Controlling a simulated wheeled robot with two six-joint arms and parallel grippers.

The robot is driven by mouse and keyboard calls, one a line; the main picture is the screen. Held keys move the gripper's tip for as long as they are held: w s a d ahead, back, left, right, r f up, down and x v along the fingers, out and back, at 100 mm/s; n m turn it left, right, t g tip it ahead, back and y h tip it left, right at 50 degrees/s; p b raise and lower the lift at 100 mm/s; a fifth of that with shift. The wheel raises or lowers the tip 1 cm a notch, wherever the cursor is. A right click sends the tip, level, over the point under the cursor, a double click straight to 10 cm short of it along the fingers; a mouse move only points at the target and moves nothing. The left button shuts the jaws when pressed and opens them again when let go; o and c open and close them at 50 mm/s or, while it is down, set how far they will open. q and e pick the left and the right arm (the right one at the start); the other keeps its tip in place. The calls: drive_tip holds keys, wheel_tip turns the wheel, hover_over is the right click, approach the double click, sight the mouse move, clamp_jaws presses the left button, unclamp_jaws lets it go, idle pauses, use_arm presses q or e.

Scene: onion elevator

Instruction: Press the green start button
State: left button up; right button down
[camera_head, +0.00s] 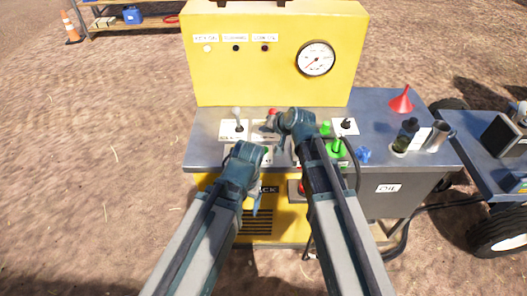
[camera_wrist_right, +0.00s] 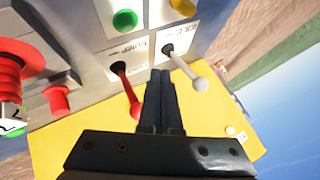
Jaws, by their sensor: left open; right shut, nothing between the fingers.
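In the right wrist view a round green button (camera_wrist_right: 124,20) sits on a white label plate, beyond the red-tipped lever. Its label is not readable, so I cannot tell whether it is the start button. My right gripper (camera_wrist_right: 160,85) is shut and empty, its fingertips between the red lever (camera_wrist_right: 128,95) and the white lever (camera_wrist_right: 185,68), apart from the green button. In the head view my right gripper (camera_head: 281,127) is over the middle of the console's grey top. My left gripper (camera_head: 248,156) is open at the console's front edge. The arms hide part of the controls.
The yellow back panel (camera_head: 230,75) with a gauge (camera_head: 316,59) rises behind the grey top. A green lever (camera_head: 337,148), a red funnel (camera_head: 401,100) and bottles stand to the right. A red mushroom knob (camera_wrist_right: 20,80) and a yellow button (camera_wrist_right: 184,6) are near the right gripper.

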sight(265, 151)
use_arm(q)
wheel_tip(265, 151, down, 7)
drive_tip(key=b, duration=0.6)
use_arm(e)
wheel_tip(265, 151, down, 7)
drive_tip(key=shift+f, duration=0.1)
use_arm(q)
drive_tip(key=shift+f, duration=0.1)
idle(1.2)
drive_tip(key=shift+f+b, duration=0.25)
drive_tip(key=shift+b, duration=0.25)
use_arm(e)
drive_tip(key=shift+f, duration=0.3)
use_arm(q)
drive_tip(key=shift+f+b, duration=0.55)
drive_tip(key=shift+f, duration=0.05)
use_arm(e)
drive_tip(key=shift+f, duration=0.6)
use_arm(q)
drive_tip(key=shift+r, duration=0.15)
use_arm(e)
drive_tip(key=shift+r, duration=0.15)
use_arm(q)
drive_tip(key=shift+r+p, duration=0.85)
drive_tip(key=shift+p, duration=0.15)
use_arm(e)
drive_tip(key=shift+r, duration=0.9)
